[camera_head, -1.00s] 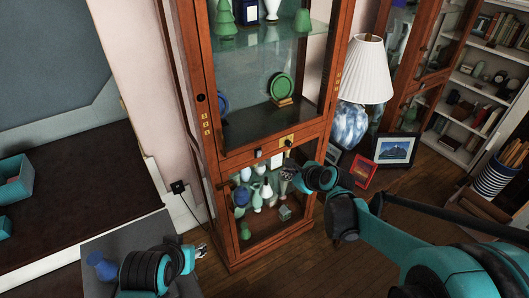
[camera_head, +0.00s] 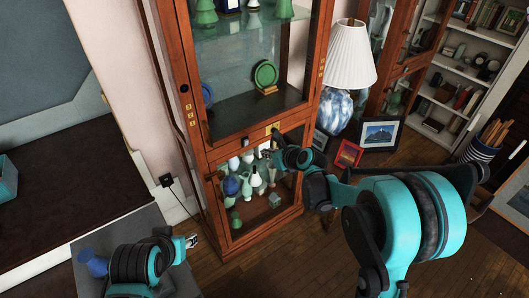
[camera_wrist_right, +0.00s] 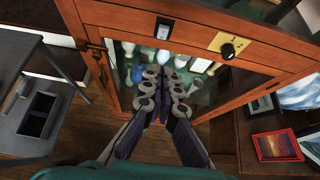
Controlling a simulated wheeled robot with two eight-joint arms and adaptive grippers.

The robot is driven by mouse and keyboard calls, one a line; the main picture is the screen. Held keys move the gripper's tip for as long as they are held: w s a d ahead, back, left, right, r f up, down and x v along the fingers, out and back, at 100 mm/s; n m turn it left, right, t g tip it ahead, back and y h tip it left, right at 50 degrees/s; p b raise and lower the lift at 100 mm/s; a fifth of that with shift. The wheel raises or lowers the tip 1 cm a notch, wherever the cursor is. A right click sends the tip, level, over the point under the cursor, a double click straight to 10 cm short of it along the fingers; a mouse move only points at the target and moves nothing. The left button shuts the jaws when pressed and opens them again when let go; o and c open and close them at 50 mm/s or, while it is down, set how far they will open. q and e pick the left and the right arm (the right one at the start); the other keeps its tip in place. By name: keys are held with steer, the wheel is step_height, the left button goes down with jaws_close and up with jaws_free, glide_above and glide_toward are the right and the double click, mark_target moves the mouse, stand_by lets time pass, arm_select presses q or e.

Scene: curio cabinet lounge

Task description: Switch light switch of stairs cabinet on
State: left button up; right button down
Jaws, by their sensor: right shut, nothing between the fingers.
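The stairs cabinet is a tall reddish wooden cabinet (camera_head: 222,150) with glass panels, in the middle of the head view. A small dark switch plate with a pale rocker (camera_wrist_right: 162,27) sits on its middle rail, at the top of the right wrist view. It shows small in the head view (camera_head: 245,142). My right gripper (camera_wrist_right: 160,76) is shut and empty, below the switch in the wrist view, in front of the lower glass. It also shows in the head view (camera_head: 268,153). My left gripper (camera_head: 192,241) is low at the left; its jaws are unclear.
A brass plate with a black knob (camera_wrist_right: 228,50) is right of the switch. A brass door handle (camera_wrist_right: 92,46) is to its left. Vases stand behind the lower glass. A white-shaded lamp (camera_head: 348,55) and picture frames (camera_head: 380,133) are right of the cabinet.

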mark_target(247, 143)
steer(key=w+a+f+b, duration=0.1)
steer(key=w, duration=0.2)
steer(key=w+a+f+b, duration=0.1)
steer(key=w+a, duration=0.1)
steer(key=w, duration=0.1)
steer(key=w+a+f+b, duration=0.1)
steer(key=w+a, duration=0.1)
steer(key=w, duration=0.1)
steer(key=shift+f, duration=0.15)
steer(key=shift+a, duration=0.1)
